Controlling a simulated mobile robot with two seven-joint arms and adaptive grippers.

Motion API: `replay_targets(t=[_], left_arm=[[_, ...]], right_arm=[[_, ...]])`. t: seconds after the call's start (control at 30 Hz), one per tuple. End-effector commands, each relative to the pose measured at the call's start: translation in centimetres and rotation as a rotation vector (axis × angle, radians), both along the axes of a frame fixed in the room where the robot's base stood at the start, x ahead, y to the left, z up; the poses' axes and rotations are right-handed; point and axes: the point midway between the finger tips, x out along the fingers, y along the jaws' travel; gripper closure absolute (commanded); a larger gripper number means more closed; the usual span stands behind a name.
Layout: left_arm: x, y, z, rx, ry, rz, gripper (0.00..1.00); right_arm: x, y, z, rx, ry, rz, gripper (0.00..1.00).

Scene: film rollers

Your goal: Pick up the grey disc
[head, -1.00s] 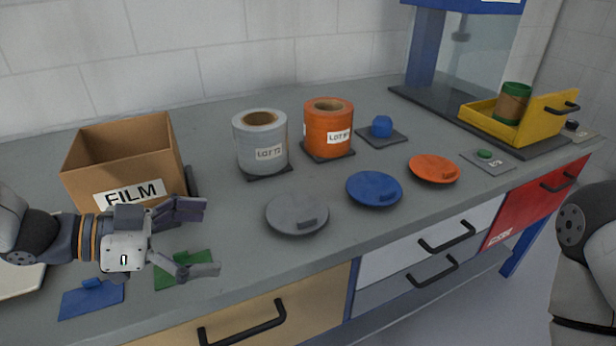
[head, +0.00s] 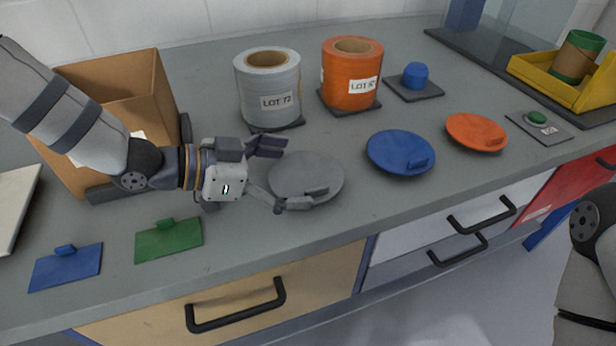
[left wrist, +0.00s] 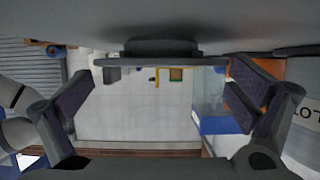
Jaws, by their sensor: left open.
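The grey disc (head: 306,172) lies flat on the grey bench top, with a small raised tab near its front edge. My left gripper (head: 279,174) is open and empty at the disc's left side, its fingers pointing right. One finger shows at the disc's back left and the other near its front left; I cannot tell whether they touch it. In the left wrist view the two open fingers (left wrist: 160,100) stand wide apart. A dark grey shape between them at the top seems to be the disc, seen edge-on. My right gripper is out of view.
A grey roller (head: 268,85) and an orange roller (head: 352,75) stand behind the disc. A blue disc (head: 396,150) and an orange disc (head: 476,130) lie to its right. A cardboard box (head: 150,90) stands behind my left arm. The bench's front edge (head: 350,228) is close.

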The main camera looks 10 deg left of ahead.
Motion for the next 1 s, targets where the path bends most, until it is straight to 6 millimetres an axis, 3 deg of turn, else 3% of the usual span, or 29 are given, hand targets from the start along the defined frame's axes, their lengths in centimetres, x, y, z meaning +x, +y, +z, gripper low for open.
replay_targets(t=[0.13, 0.4, 0.67, 0.7, 0.83, 1.0], left_arm=[[0.0, 0.0, 0.3, 0.000, -0.004, 0.001, 0.00], [0.0, 0.0, 0.3, 0.000, -0.004, 0.001, 0.54], [0.0, 0.1, 0.7, 0.002, -0.006, 0.001, 0.54], [0.1, 0.1, 1.2, 0.001, -0.007, 0.000, 0.62], [0.1, 0.1, 3.9, 0.002, -0.017, 0.000, 0.62], [-0.6, -3.5, 8.3, 0.002, -0.017, -0.004, 0.62]], right_arm=[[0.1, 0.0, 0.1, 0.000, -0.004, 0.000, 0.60], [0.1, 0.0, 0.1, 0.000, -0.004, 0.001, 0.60], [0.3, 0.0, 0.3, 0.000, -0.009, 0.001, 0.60], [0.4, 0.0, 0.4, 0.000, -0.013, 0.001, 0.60], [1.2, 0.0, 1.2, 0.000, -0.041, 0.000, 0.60], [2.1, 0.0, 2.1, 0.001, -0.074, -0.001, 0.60]])
